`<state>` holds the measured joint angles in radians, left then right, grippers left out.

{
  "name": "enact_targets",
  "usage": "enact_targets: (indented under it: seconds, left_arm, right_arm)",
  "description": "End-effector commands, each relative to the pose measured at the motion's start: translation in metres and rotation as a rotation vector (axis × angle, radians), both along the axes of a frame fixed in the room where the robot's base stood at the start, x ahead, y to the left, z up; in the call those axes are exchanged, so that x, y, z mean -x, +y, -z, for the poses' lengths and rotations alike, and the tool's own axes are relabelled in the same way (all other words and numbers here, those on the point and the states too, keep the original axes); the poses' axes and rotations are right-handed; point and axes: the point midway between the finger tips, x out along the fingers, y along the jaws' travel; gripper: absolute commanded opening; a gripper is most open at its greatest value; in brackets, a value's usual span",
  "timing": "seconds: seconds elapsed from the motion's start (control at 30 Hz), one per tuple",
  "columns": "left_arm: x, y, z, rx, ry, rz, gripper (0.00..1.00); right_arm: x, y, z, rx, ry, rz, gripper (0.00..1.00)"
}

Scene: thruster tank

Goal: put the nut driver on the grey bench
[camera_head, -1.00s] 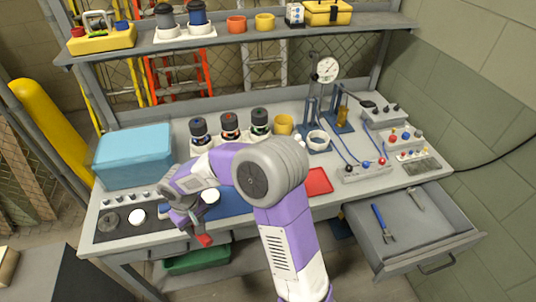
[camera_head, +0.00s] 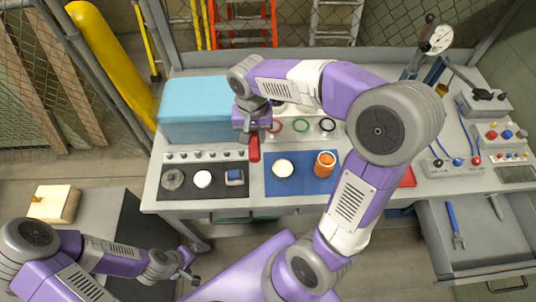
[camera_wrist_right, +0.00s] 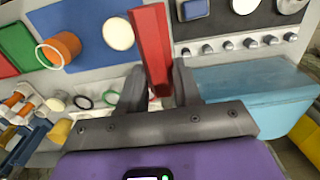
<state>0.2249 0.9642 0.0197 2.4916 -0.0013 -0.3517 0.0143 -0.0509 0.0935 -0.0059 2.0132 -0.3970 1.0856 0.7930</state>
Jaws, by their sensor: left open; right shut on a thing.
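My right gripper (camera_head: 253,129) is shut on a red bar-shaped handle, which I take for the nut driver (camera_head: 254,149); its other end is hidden. In the right wrist view the red handle (camera_wrist_right: 151,45) stands between the two fingers (camera_wrist_right: 158,88). It is over the grey bench (camera_head: 257,182), near the gap between the black and blue mats; whether it touches the bench I cannot tell. My left gripper (camera_head: 187,272) is open and empty, low in front of the bench.
A light blue box (camera_head: 195,112) stands left of the right gripper. The black mat (camera_head: 215,190) holds round parts; the blue mat (camera_head: 262,170) holds a white disc and an orange cup (camera_head: 325,163). An open drawer (camera_head: 490,245) with tools juts out at right.

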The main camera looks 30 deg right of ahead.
Motion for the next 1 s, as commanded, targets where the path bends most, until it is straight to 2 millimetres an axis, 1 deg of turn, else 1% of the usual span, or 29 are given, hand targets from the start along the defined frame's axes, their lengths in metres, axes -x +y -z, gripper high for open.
enact_targets:
  seconds: [0.03, 0.2, 0.3, 0.4, 0.63, 0.83, 0.9, 1.0]
  left_arm:
    - [0.000, 0.000, 0.006, 0.000, 0.000, 0.000, 1.00]
    - [0.000, 0.000, 0.017, 0.000, -0.001, 0.000, 1.00]
    - [0.000, 0.000, 0.023, 0.000, -0.001, 0.000, 1.00]
    - [0.000, 0.000, 0.027, 0.000, -0.001, 0.000, 1.00]
    - [0.000, 0.000, 0.031, 0.000, -0.001, 0.000, 1.00]
    - [-0.001, 0.000, 0.039, 0.000, -0.001, 0.000, 1.00]
    - [-0.001, 0.000, 0.040, 0.000, -0.001, 0.000, 1.00]
    - [-0.001, 0.000, 0.040, 0.000, -0.001, 0.000, 1.00]
  right_arm:
    - [0.001, 0.000, 0.017, 0.001, 0.006, -0.001, 0.00]
    - [0.001, 0.000, 0.064, 0.001, 0.008, -0.001, 0.00]
    - [0.001, 0.000, 0.088, 0.001, 0.006, -0.002, 0.00]
    - [0.000, 0.000, 0.106, 0.000, 0.004, -0.003, 0.00]
    - [0.000, 0.000, 0.125, 0.000, 0.002, -0.001, 0.00]
    - [0.000, 0.000, 0.157, 0.001, 0.003, -0.001, 0.00]
    - [0.000, 0.000, 0.162, 0.001, 0.003, -0.001, 0.00]
    - [-0.001, 0.000, 0.164, 0.000, 0.000, -0.002, 0.00]
